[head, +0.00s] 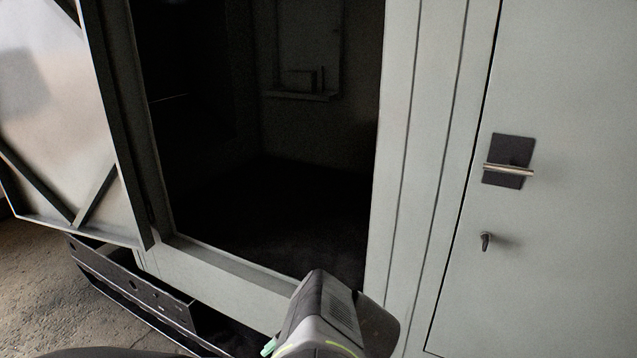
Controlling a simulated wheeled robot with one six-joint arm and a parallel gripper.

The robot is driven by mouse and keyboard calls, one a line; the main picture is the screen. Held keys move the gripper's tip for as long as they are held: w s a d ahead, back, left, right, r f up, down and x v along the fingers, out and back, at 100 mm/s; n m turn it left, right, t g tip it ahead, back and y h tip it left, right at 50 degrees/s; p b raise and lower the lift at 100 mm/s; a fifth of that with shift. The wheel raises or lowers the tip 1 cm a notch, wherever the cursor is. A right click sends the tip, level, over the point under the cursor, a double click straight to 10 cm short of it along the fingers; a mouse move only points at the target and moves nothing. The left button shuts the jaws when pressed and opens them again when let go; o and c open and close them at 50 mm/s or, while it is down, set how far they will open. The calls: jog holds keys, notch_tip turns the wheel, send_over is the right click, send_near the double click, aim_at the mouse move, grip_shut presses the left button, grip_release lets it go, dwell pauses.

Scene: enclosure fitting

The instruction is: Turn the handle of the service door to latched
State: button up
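The service door, as I take it, is the closed pale grey door (570,240) at the right of the head view. A metal lever handle (510,170) lies nearly horizontal across a dark square plate (513,148) on it. A small dark knob or key-like fitting (486,241) sits below the plate, and its function cannot be told. Part of my arm shows at the bottom centre, to the left of and below the handle, well apart from it. My gripper's fingers are not visible.
A dark open doorway (300,200) takes up the middle, with a small ledge (300,95) inside. A braced panel (60,120) stands swung open at the left. A dark metal rail (130,285) runs along the base. Bare floor (35,275) shows at lower left.

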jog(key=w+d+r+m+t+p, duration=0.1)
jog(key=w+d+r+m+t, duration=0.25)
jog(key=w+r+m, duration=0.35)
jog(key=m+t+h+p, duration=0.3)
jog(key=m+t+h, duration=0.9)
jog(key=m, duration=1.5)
send_near(507, 171)
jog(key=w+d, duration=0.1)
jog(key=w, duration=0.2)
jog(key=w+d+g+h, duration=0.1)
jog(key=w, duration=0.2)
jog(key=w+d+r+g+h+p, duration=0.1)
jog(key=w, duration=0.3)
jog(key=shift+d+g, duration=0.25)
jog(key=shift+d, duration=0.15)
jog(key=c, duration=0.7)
